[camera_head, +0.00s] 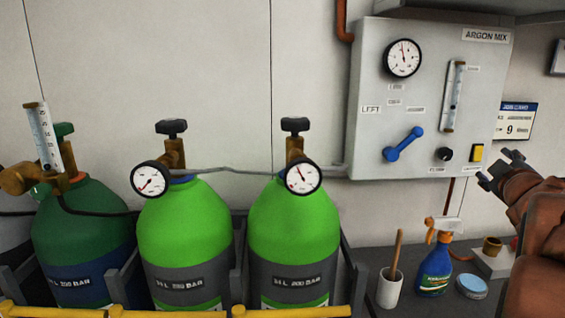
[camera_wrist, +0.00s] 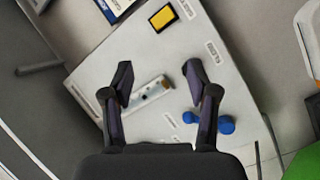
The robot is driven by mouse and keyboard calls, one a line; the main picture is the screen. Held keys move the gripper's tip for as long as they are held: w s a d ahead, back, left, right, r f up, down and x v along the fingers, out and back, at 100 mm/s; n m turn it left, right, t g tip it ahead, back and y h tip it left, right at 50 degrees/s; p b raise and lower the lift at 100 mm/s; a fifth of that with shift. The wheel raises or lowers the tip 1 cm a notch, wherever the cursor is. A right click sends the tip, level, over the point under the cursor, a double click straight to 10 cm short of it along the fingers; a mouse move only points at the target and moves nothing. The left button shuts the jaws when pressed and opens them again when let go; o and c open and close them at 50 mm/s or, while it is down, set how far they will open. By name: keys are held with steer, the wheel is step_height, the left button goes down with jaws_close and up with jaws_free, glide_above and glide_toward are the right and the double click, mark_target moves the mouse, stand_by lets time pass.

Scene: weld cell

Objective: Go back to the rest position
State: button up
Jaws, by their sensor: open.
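My gripper (camera_head: 501,169) is at the right in the head view, in front of the lower right edge of the grey ARGON MIX panel (camera_head: 365,90). Its two dark fingers are apart with nothing held between them. In the wrist view my gripper (camera_wrist: 158,78) is open, and the panel (camera_wrist: 110,65) lies beyond the fingers. A yellow button (camera_head: 477,153) sits on the panel just left of my gripper; it also shows in the wrist view (camera_wrist: 163,18). A blue lever (camera_head: 404,144) slants up to the right on the panel.
Two bright green cylinders (camera_head: 185,225) (camera_head: 293,225) with round gauges and a dark green cylinder (camera_head: 80,225) stand in a rack with a yellow front bar (camera_head: 180,313). A spray bottle (camera_head: 434,272), a white cup (camera_head: 390,292) and a blue-topped tin (camera_head: 471,286) stand on the dark bench.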

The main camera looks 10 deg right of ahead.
steer(key=s+a+f+m+g+y+p, duration=0.1)
steer(key=s+a+f+m+g+p, duration=0.15)
steer(key=s+a+f+g, duration=0.4)
steer(key=s+a+f+m+g+y+p, duration=0.2)
steer(key=s+a+f+m+g, duration=0.2)
steer(key=a+f, duration=0.5)
steer(key=s+a+f+g+y+p, duration=0.1)
steer(key=s+a+f+g+y, duration=0.1)
steer(key=s+a, duration=0.6)
steer(key=s+a+f+g+y+p, duration=0.2)
steer(key=s+a+f+g, duration=0.2)
steer(key=s+a, duration=0.4)
steer(key=s+n+g, duration=0.1)
steer(key=s, duration=0.1)
steer(key=shift+s+a+f+y, duration=0.15)
steer(key=shift+s+a+y, duration=0.2)
steer(key=shift+y, duration=0.05)
steer(key=shift+c, duration=0.4)
